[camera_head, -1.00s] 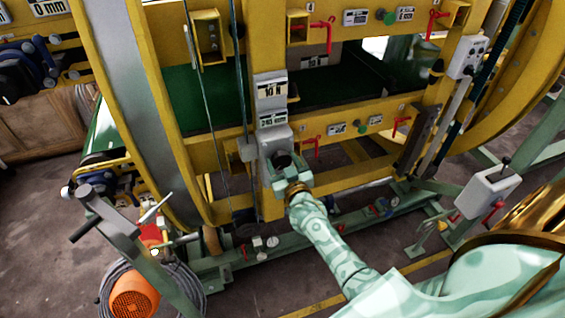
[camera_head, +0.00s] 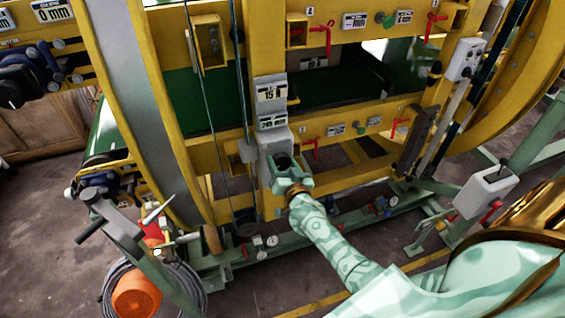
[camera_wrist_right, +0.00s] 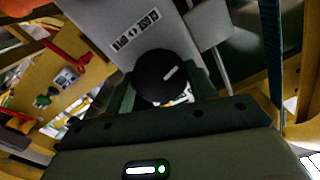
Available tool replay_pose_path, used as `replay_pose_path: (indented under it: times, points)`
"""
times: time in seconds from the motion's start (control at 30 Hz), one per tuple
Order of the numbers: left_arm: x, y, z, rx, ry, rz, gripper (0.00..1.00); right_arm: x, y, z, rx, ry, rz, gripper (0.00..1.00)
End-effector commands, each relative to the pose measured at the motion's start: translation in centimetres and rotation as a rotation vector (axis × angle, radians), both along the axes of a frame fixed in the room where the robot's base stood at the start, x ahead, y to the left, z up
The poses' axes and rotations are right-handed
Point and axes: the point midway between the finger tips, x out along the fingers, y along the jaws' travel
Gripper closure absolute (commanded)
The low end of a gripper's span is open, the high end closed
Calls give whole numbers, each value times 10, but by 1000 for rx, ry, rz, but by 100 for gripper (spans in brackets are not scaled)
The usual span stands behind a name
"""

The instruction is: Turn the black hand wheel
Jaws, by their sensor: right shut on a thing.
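The black hand wheel (camera_wrist_right: 165,78) is a round dark knob with a white mark, on the face of a grey box (camera_head: 268,142) on the yellow frame. In the head view only a dark bit of the wheel (camera_head: 284,162) shows between the jaws. My right gripper (camera_head: 287,168) is shut on it from the front, and in the right wrist view its fingers lie on both sides of the knob. My left gripper is in neither view.
Red levers (camera_head: 327,36) stick out of the yellow bars. Thin vertical rods run left of the box. A grey control box (camera_head: 486,190) stands at right. An orange drum (camera_head: 135,296) lies at lower left.

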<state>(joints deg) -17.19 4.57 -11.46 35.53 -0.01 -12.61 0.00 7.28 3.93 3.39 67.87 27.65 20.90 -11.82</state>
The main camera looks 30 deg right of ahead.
Motion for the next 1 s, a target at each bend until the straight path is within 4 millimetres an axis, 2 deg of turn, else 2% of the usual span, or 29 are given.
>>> replay_pose_path:
  times: [0.33, 0.87, 0.9, 0.97, 1.0]
  points:
    - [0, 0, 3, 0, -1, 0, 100, 0, 0, -1, 145, -34, 0, 67]
    - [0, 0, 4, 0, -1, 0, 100, 0, 0, -1, 169, -39, -1, 67]
    - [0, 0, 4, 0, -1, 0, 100, 0, 0, -1, 169, -39, -1, 36]
    - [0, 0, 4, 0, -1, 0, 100, 0, 0, -1, 169, -39, -1, 22]
    - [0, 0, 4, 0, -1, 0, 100, 0, 0, -1, 169, -39, -1, 22]
